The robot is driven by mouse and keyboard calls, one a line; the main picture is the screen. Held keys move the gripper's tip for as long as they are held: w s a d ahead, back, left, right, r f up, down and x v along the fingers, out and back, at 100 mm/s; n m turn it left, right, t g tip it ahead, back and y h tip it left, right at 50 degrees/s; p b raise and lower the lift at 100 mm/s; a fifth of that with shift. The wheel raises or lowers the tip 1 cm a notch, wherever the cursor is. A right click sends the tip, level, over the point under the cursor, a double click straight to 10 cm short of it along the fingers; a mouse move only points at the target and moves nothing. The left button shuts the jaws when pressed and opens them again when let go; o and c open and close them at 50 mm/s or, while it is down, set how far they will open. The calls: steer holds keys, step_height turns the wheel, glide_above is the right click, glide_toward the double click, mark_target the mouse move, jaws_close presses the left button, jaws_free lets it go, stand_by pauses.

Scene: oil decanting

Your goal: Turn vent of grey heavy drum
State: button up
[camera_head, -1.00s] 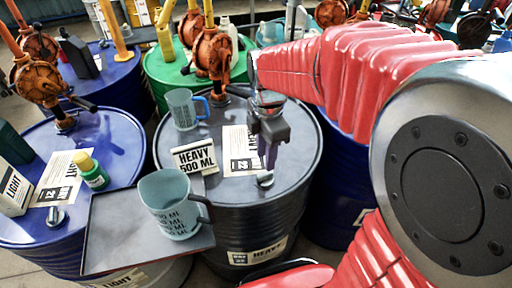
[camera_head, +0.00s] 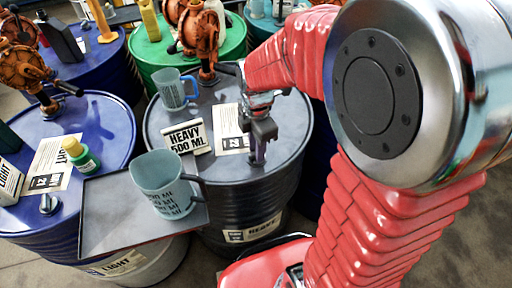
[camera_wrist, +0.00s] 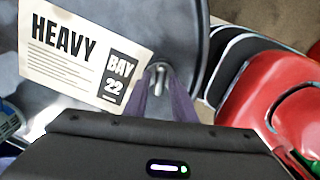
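The grey heavy drum (camera_head: 222,172) stands in the middle of the head view, with a "HEAVY 500 ML" sign (camera_head: 187,137) on its lid. Its small metal vent (camera_wrist: 158,73) shows in the wrist view, beside the "HEAVY BAY 22" sheet (camera_wrist: 68,52). My gripper (camera_head: 257,162) points down at the vent, near the drum's front right rim. In the wrist view its two purple fingers (camera_wrist: 162,88) reach to either side of the vent. The head view hides most of the vent behind the fingers. I cannot tell whether they press on it.
A blue measuring cup (camera_head: 175,90) stands at the back of the lid, near an orange pump (camera_head: 200,35). A larger jug (camera_head: 163,185) stands on a grey tray (camera_head: 105,215) at the front left. A blue drum (camera_head: 100,125) with a green bottle (camera_head: 80,155) is to the left.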

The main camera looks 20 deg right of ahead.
jaws_close()
steer(key=shift+a, duration=0.1)
steer(key=shift+m, duration=0.4)
steer(key=m, duration=0.2)
steer(key=shift+m, duration=0.3)
steer(key=m, duration=0.4)
steer(key=shift+d, duration=0.2)
steer(key=m, duration=1)
steer(key=shift+m, duration=0.3)
